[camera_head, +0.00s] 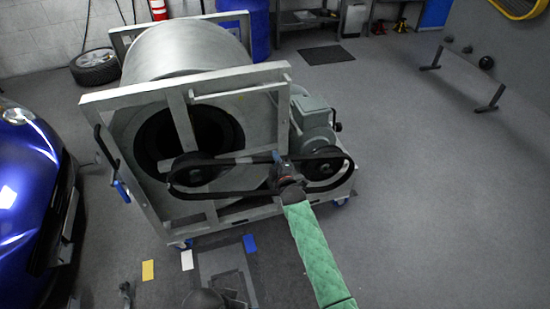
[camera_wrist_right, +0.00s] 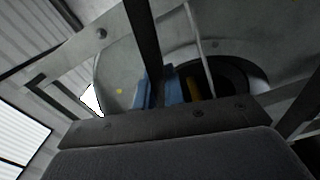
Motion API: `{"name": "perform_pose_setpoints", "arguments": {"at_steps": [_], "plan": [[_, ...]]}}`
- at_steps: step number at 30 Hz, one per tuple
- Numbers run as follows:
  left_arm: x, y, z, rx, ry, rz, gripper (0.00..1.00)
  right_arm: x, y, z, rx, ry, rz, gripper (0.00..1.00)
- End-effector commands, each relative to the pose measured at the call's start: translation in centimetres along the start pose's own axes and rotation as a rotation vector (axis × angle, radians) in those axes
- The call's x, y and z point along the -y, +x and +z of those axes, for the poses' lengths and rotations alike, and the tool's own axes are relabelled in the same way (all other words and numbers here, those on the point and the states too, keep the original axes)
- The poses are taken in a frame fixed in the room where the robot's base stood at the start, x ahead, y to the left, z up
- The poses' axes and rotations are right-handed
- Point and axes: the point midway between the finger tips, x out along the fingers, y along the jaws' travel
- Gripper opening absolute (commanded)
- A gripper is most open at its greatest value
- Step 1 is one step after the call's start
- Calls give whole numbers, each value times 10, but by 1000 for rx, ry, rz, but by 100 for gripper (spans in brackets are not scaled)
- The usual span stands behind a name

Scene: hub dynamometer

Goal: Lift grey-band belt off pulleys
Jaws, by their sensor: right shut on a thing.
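The black belt (camera_head: 232,193) forms a long loop around the left pulley (camera_head: 194,170) and the right pulley (camera_head: 322,166) on the front of the dynamometer. A grey band (camera_head: 236,160) shows along its upper run. I cannot tell whether the belt still sits in the pulley grooves. My right gripper (camera_head: 277,157), with blue fingertips, is at the belt's upper run, just left of the right pulley. In the right wrist view my gripper (camera_wrist_right: 158,90) is shut on the black belt (camera_wrist_right: 143,35), which passes between the blue fingers. My left gripper is not in view.
The metal frame (camera_head: 190,80) holds a large drum (camera_head: 185,50). A grey-green motor (camera_head: 312,118) stands behind the right pulley. A blue car (camera_head: 28,190) is close on the left. A grey panel (camera_head: 495,60) stands at right.

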Motion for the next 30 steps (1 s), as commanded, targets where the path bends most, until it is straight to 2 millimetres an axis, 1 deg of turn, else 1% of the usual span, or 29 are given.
{"name": "perform_pose_setpoints", "arguments": {"at_steps": [10,30], "plan": [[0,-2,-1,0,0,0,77,-1,-3,0,0,0,0,0],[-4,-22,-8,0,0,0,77,-3,-40,-1,0,1,0,0]]}}
